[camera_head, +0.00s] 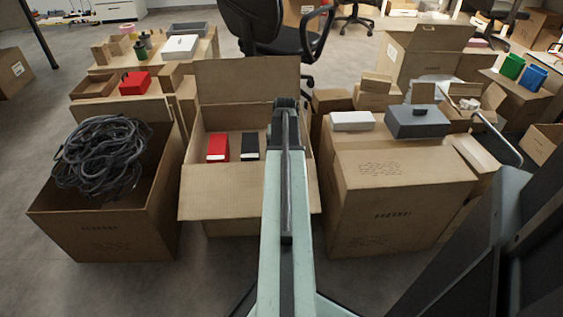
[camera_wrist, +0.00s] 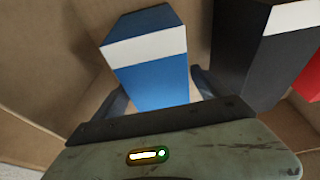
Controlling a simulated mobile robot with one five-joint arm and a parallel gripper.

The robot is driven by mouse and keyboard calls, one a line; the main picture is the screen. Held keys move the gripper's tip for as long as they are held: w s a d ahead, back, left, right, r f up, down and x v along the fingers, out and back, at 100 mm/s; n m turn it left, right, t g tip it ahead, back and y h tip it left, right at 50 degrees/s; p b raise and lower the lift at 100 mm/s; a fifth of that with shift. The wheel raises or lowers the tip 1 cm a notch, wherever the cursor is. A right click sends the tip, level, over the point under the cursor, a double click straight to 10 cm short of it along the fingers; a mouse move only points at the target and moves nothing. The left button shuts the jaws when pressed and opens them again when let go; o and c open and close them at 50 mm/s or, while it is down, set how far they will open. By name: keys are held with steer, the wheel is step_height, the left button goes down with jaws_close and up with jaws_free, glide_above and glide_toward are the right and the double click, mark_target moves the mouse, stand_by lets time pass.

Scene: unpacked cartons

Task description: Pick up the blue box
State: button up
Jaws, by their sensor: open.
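The blue box (camera_wrist: 150,75), with a white band near its top, stands inside a carton in the wrist view. My gripper (camera_wrist: 158,84) is open, with one finger on each side of the box's lower part. A small gap shows by the right finger; contact on the left is hard to tell. In the head view my arm hides this box and my gripper. A black box (camera_wrist: 250,55) with a white band stands just right of the right finger. It also shows in the open carton in the head view (camera_head: 250,153).
A red box (camera_head: 218,148) stands beside the black one in the open carton (camera_head: 240,190); its edge shows in the wrist view (camera_wrist: 308,80). A carton of black cables (camera_head: 103,155) is at left. A closed carton (camera_head: 395,190) stands at right. Carton walls are close around my gripper.

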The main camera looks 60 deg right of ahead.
steer(key=shift+x, duration=0.85)
steer(key=shift+r, duration=0.25)
jaws_close()
step_height(320, 180, up, 10)
steer(key=p, duration=1)
steer(key=shift+r, duration=0.1)
